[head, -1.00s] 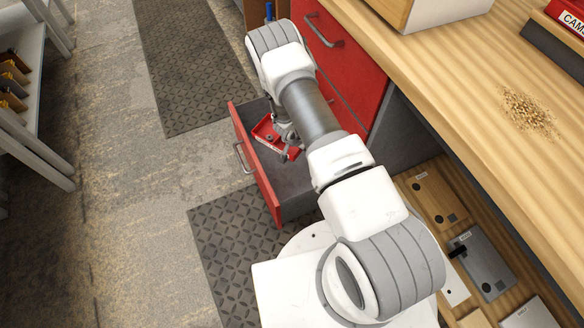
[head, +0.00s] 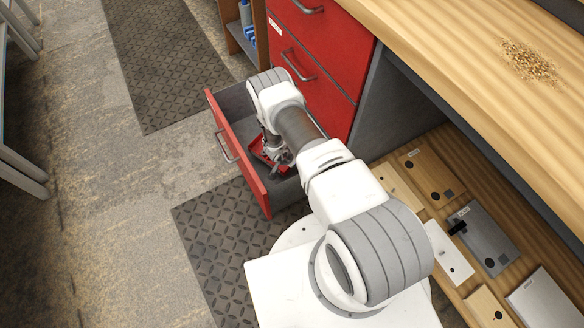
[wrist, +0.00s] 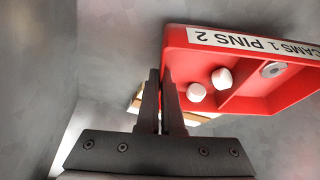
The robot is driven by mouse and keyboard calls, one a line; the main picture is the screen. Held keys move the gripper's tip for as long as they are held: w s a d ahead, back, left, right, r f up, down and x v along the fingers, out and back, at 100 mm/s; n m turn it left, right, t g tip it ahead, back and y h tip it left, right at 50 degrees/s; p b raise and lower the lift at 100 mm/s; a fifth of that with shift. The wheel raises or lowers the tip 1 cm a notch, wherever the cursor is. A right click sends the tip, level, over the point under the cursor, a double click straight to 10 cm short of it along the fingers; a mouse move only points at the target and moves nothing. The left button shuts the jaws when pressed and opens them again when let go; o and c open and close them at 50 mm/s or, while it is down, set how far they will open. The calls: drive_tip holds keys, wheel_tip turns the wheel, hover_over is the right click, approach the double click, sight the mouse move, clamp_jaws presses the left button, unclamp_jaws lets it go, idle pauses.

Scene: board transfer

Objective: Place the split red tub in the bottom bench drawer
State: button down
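The split red tub (wrist: 240,100) has a divider and a white label reading "CAMS 1 PINS 2", upside down in the wrist view. Two white pieces lie in one compartment and a grey round piece in the other. In the head view the tub (head: 262,150) is inside the open bottom drawer (head: 238,150), partly hidden by my arm. My gripper (wrist: 160,76) is nearly closed, its fingers at the tub's side wall, and appears to pinch it. The fingers (head: 280,156) are small in the head view. I cannot tell whether the tub touches the drawer floor.
Closed red drawers (head: 318,70) stand above the open one. Something pale and tan (wrist: 134,104) shows behind the fingers. A shelf with boards (head: 480,240) lies under the wooden bench (head: 440,50), right of my base. Dark mats (head: 160,50) cover part of the floor.

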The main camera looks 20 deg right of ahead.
drive_tip(key=shift+f+b, duration=0.65)
drive_tip(key=shift+f, duration=1.15)
drive_tip(key=c, duration=1.1)
unclamp_jaws()
drive_tip(key=p+v, duration=0.3)
drive_tip(key=v, duration=0.3)
drive_tip(key=shift+r+p, duration=0.3)
drive_tip(key=shift+s+a+r, duration=0.15)
drive_tip(key=shift+a+r, duration=0.1)
drive_tip(key=shift+r, duration=0.35)
